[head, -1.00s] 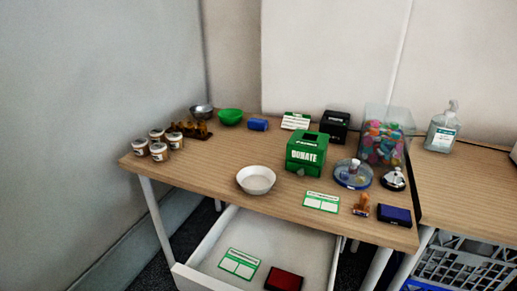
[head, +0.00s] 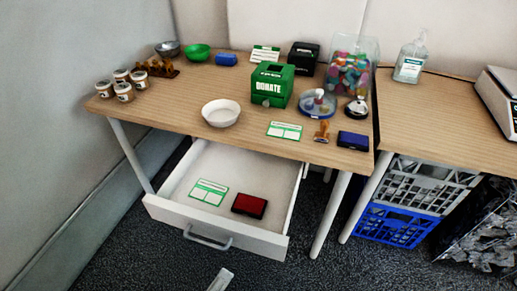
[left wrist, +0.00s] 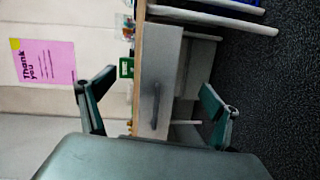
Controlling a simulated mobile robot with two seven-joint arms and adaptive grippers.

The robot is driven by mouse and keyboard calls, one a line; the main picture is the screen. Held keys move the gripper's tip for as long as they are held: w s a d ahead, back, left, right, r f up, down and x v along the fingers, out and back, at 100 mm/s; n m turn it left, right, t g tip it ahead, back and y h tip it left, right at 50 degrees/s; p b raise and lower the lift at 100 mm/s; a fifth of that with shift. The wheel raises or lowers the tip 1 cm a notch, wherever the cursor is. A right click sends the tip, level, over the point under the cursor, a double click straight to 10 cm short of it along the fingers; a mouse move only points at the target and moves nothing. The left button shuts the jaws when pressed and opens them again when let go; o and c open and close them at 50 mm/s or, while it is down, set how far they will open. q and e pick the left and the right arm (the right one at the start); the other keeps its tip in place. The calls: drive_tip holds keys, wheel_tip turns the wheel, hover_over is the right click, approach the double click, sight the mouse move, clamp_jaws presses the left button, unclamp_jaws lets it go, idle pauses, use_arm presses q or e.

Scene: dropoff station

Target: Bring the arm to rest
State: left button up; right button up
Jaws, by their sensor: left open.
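My left gripper (left wrist: 157,84) is open in the left wrist view, with its two dark fingers spread wide and nothing between them. Beyond the fingers, apart from them, are the table's edge and the front of the open white drawer (left wrist: 158,95), seen sideways. The drawer also shows in the head view (head: 265,240), pulled out under the table (head: 185,117). A pale grey piece at the bottom edge of the head view may be part of my arm; I cannot tell. My right gripper is in neither view.
In the drawer lie a green-edged card (head: 209,192) and a red pad (head: 249,206). The table holds a green donate box (head: 272,85), a white bowl (head: 221,113) and several jars. Crates (head: 395,225) stand under the right table. Dark carpet in front is clear.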

use_arm(q)
drive_tip(key=s+a+f+m+g+y, duration=0.4)
drive_tip(key=a+f+m, duration=0.6)
drive_tip(key=m, duration=0.6)
drive_tip(key=a+r+y+p, duration=0.1)
drive_tip(key=a+r+p, duration=0.2)
drive_tip(key=p, duration=1.2)
wheel_tip(320, 180, up, 3)
drive_tip(key=shift+s+f+n+y, duration=0.1)
drive_tip(key=shift+s+n+y, duration=0.2)
drive_tip(key=shift+s+y, duration=0.1)
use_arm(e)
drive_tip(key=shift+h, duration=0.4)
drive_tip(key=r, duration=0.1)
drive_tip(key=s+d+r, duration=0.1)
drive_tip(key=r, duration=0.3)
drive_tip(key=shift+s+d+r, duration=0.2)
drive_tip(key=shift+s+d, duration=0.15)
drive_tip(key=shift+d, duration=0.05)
